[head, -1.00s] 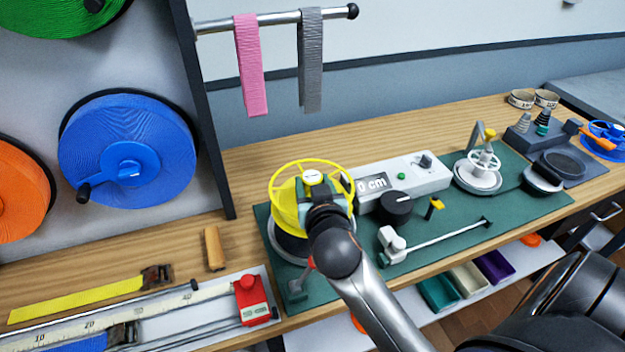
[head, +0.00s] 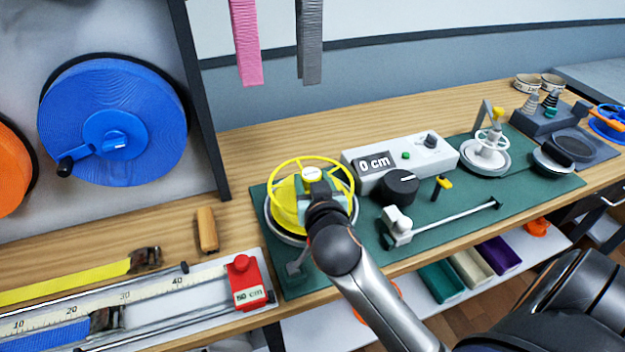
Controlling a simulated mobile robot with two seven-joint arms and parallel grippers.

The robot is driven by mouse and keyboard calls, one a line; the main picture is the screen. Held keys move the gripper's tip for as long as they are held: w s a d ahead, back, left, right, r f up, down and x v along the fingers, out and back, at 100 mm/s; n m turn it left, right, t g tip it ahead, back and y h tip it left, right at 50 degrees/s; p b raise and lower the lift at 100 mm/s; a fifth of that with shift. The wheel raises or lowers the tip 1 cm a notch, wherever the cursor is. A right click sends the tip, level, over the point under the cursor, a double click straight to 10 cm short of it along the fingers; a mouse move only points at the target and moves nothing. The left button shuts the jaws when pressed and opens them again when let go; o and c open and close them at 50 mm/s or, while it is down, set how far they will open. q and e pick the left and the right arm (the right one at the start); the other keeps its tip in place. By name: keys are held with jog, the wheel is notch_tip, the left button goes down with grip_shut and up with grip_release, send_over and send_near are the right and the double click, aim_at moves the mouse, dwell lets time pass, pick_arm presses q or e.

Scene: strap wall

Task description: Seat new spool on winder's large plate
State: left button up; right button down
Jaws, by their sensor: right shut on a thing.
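The yellow spool (head: 284,207) has an open spoked rim on top and a pale hub cap. It is over the winder's large round plate (head: 282,237) at the left end of the green mat, roughly level and very low. I cannot tell whether it rests fully on the plate, as the gripper and wrist cover its near right side. My right gripper (head: 314,188) is shut on the yellow spool near its hub. The winder's small plate (head: 486,163) holds a white spoked reel at the right. My left gripper is not in view.
A grey box (head: 410,160) reading 0 cm and a black knob (head: 400,186) stand right of the spool. A red 50 cm stop (head: 244,283) is on the ruler track at front left. A wooden peg (head: 207,230) lies nearby. Blue webbing hangs on the left panel.

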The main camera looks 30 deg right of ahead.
jog(key=shift+f+b, duration=0.5)
jog(key=shift+f, duration=0.15)
